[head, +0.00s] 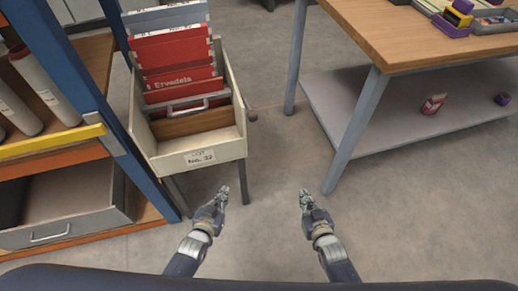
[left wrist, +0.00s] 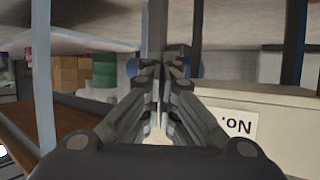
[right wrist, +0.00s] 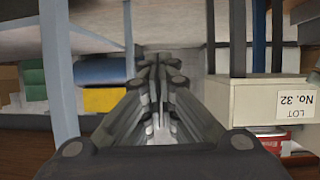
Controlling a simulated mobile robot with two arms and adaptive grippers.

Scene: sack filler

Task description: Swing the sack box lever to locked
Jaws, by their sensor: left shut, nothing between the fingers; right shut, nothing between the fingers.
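The cream sack box (head: 172,155) stands on dark legs at the left of centre in the head view, labelled "LOT No. 32". Red and grey upright sacks (head: 180,50) fill its back part. A grey plate with a bar handle (head: 187,106) stands in front of them. A small brown knob (head: 252,116) sticks out at the box's right side; it may be the lever's end, and its position is hard to read. My left gripper (head: 222,191) is shut and empty, below the box's front right corner. My right gripper (head: 305,193) is shut and empty, further right, apart from everything.
A blue-posted shelf (head: 85,75) with rolls and a grey drawer (head: 65,215) stands close on the left. The floor between box and table is clear.

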